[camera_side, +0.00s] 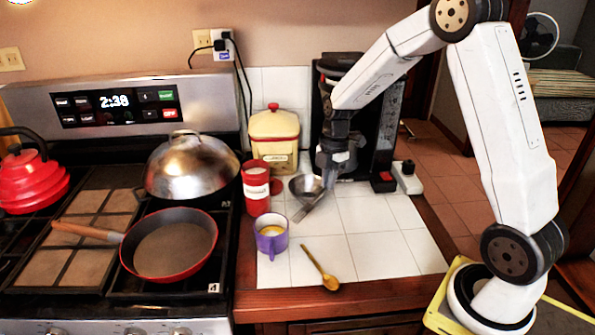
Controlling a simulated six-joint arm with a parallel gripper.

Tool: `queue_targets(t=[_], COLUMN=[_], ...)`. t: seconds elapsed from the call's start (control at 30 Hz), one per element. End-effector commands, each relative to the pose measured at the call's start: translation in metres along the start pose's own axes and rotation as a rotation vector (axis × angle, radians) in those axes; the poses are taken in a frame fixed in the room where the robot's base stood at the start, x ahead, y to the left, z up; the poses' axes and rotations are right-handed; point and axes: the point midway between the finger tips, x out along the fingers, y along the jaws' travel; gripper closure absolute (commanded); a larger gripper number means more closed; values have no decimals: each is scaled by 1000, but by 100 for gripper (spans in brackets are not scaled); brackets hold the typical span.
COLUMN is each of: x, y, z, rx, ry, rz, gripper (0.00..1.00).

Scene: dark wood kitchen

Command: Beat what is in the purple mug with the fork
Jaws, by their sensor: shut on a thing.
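The purple mug (271,246) stands upright near the front left of the white tiled counter, with a yellowish content showing inside and its handle toward the front. My gripper (333,172) is above the tiles, behind and to the right of the mug, in front of the coffee maker. It is shut on a thin grey utensil (309,207), which seems to be the fork. The utensil slants down and left from the gripper, its lower end apart from the mug. Its tines are too small to make out.
A small metal bowl (305,186) sits close beside the gripper. A red canister (256,190) stands behind the mug, and a wooden spoon (322,264) lies to its right. A pan (172,255) is on the stove. The right tiles are clear.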

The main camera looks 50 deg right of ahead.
Motion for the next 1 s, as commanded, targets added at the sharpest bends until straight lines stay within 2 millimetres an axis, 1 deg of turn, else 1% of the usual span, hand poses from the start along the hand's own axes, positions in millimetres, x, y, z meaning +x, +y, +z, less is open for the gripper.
queue_targets(t=[0.03,0.37,0.7,0.83,1.0], x=[-3,-26,-69,-80,-86], y=[4,28,61,68,71], z=[-8,-44,-93,-106,-112], rx=[-23,-105,-147,-152,-156], ry=[-36,-297,-589,-647,-676], rz=[-7,-50,-74,-77,-81], gripper=[100,100,100,100,100])
